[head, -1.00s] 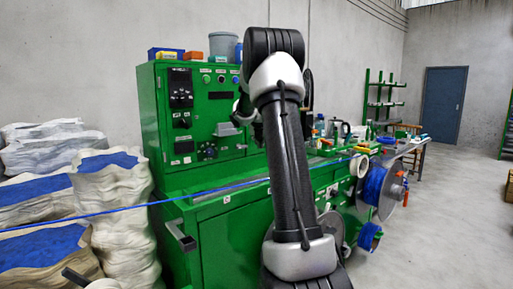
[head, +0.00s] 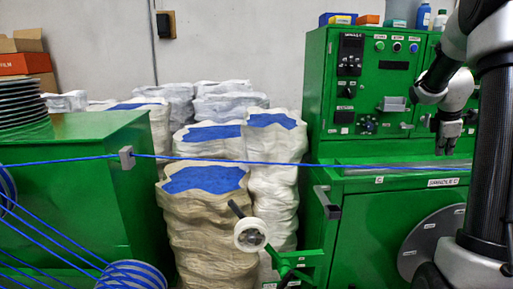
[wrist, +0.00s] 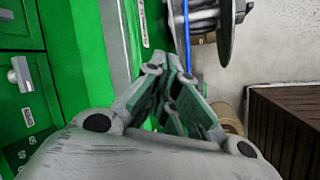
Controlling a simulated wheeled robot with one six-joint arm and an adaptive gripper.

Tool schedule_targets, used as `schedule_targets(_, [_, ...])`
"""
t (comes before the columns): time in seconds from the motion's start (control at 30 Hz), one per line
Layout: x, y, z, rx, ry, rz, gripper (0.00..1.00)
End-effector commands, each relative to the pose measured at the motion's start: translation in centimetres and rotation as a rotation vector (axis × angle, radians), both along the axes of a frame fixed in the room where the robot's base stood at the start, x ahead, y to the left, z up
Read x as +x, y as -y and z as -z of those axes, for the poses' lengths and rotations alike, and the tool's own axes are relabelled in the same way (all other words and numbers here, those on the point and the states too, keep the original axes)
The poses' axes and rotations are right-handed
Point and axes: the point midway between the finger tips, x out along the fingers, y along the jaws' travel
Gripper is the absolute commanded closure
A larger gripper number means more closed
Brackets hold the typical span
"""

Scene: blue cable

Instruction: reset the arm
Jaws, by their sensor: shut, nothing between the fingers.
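My gripper (head: 447,138) is at the right of the head view, pointing down in front of the green machine cabinet (head: 343,118). In the wrist view its fingers (wrist: 178,85) are drawn together with nothing between them. A blue cable (head: 285,163) runs across the head view, through a small grey block (head: 126,159) on the left green machine, toward the cabinet at right. My gripper is apart from the cable and close above the bench part of the cabinet. A dark arm link of mine covers the right edge of the head view.
Several white sacks with blue tops (head: 205,180) stand between the machines. A white tape roll (head: 251,234) on a green stand is in front. The wrist view shows a reel (wrist: 215,20) and a dark slatted box (wrist: 290,130).

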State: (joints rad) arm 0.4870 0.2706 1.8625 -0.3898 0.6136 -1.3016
Motion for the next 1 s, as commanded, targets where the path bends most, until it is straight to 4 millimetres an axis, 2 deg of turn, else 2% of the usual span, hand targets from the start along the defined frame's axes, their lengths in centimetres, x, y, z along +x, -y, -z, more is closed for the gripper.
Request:
schedule_targets(0.03, [-2.2, -2.3, -0.1, 0.074, 0.034, 0.155, 1.00])
schedule_targets(0.17, [-8.6, -9.6, -0.2, 0.267, 0.118, 0.599, 1.00])
schedule_targets(0.2, [-10.8, -12.2, -0.4, 0.320, 0.140, 0.729, 1.00])
schedule_targets(0.3, [-16.1, -18.1, -0.8, 0.428, 0.176, 0.988, 1.00])
schedule_targets(0.4, [-20.9, -23.0, -0.8, 0.509, 0.194, 1.143, 1.00])
schedule_targets(0.5, [-24.7, -26.8, -0.6, 0.575, 0.204, 1.180, 1.00])
schedule_targets(0.6, [-27.1, -29.1, -0.6, 0.625, 0.224, 1.117, 1.00])
schedule_targets(0.7, [-27.9, -30.3, -1.3, 0.663, 0.265, 1.047, 1.00])
schedule_targets(0.83, [-28.0, -31.2, -2.6, 0.697, 0.305, 0.983, 1.00])
schedule_targets(1.0, [-27.8, -31.6, -2.8, 0.700, 0.305, 0.963, 1.00])
